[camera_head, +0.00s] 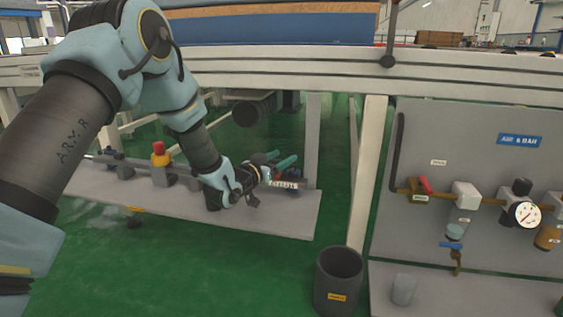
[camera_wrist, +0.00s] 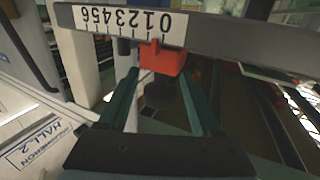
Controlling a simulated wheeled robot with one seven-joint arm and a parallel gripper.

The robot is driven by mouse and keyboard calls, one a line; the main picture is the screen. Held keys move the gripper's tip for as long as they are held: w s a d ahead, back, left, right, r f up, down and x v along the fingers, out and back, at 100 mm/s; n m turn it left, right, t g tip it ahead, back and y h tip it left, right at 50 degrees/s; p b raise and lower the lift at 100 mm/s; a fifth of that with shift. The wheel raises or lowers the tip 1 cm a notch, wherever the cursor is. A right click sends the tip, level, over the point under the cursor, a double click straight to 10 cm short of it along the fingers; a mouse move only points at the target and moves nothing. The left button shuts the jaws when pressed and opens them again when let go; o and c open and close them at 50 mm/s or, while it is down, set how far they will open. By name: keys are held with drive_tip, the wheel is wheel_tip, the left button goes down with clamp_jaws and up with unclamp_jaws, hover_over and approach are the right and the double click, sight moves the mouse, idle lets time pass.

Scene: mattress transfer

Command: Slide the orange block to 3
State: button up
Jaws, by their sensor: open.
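The orange block (camera_wrist: 163,58) sits on a grey rail (camera_wrist: 230,40) in the wrist view, under a white number scale (camera_wrist: 100,20) whose digits appear upside down. Its small pointer stands near the low end, around 0 to 1; the exact mark is hard to read. My gripper (camera_wrist: 160,80) is open, with its two green fingers on either side of the block's near end. I cannot tell whether they touch it. In the head view, my gripper (camera_head: 277,168) is at the right end of the low bench, by the scale (camera_head: 285,184); the block is not clearly visible there.
The low grey bench (camera_head: 285,212) also carries a red-topped orange part (camera_head: 160,153) on its left. A dark bin (camera_head: 338,280) stands on the green floor. A panel with pipes and a gauge (camera_head: 527,215) is at right. A white table frame (camera_head: 300,60) runs overhead.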

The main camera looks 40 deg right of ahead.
drive_tip(key=shift+d, duration=0.2)
clamp_jaws()
idle(0.5)
drive_tip(key=shift+s, duration=0.1)
idle(0.8)
